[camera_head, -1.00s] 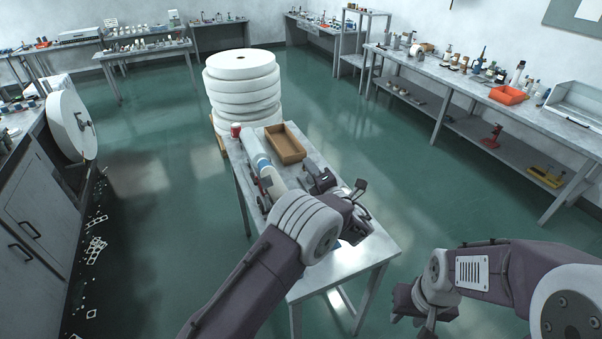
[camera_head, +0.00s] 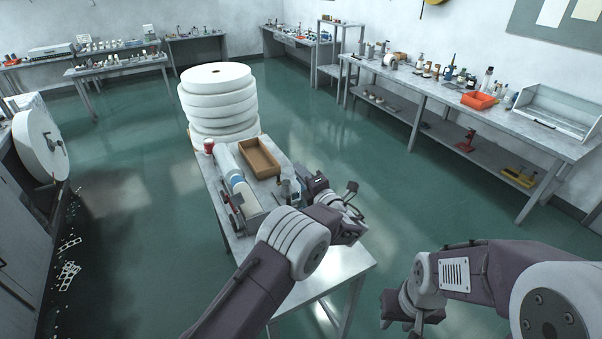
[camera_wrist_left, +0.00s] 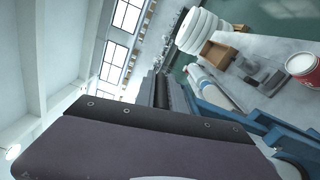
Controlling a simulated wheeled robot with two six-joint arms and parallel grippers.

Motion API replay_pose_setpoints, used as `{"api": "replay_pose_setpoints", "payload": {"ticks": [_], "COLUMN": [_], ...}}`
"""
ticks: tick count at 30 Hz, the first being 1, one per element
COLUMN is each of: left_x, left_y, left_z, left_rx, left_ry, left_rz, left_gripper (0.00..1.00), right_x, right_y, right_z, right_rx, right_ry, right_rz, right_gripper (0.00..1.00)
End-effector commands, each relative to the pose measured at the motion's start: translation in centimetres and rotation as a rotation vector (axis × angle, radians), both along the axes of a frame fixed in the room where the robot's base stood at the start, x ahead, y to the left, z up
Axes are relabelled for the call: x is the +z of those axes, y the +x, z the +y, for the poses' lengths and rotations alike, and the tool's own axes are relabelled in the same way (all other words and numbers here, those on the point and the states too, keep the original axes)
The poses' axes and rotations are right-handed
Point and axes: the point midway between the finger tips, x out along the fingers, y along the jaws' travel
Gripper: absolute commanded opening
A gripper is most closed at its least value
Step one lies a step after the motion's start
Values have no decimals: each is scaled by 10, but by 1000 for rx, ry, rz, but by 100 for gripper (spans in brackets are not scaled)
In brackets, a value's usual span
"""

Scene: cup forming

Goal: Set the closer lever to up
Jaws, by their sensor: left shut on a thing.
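My left gripper (camera_head: 301,181) is over the right side of the small table (camera_head: 325,275), at a small grey and blue device (camera_head: 288,188). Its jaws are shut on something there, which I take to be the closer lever. The lever is hidden by the wrist, so I cannot tell its angle. In the left wrist view, dark fingers (camera_wrist_left: 166,92) point toward blue machine bars (camera_wrist_left: 215,115). My right gripper (camera_head: 402,318) hangs at the bottom right over the floor, away from the table. Its finger gap is not clear.
A long bench (camera_head: 440,92) runs along the right wall. The green floor between is clear.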

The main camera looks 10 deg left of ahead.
Motion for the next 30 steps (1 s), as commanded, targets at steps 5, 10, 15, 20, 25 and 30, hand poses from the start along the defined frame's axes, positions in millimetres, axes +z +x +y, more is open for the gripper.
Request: {"api": "replay_pose_setpoints", "payload": {"ticks": [5,10,15,20,25,30], "left_x": [5,5,4,2,-3,-4], "left_y": [1,1,1,1,-16,-48], "left_z": [-2,-2,-2,-2,-15,-38], "left_rx": [-6,-7,-5,-4,-9,-9], "left_ry": [-1,-2,-1,-1,-3,-1], "left_rz": [-9,-10,-7,-5,-5,-5], "left_gripper": [0,23,36,36,36,36], "right_x": [1,1,1,0,-17,-37], "right_y": [0,0,0,0,0,0], "right_z": [0,0,0,0,0,0], "right_rx": [0,0,0,0,0,0], "right_ry": [0,0,0,0,0,0], "right_rz": [0,0,0,0,0,0], "right_gripper": [36,36,36,36,36,36]}}
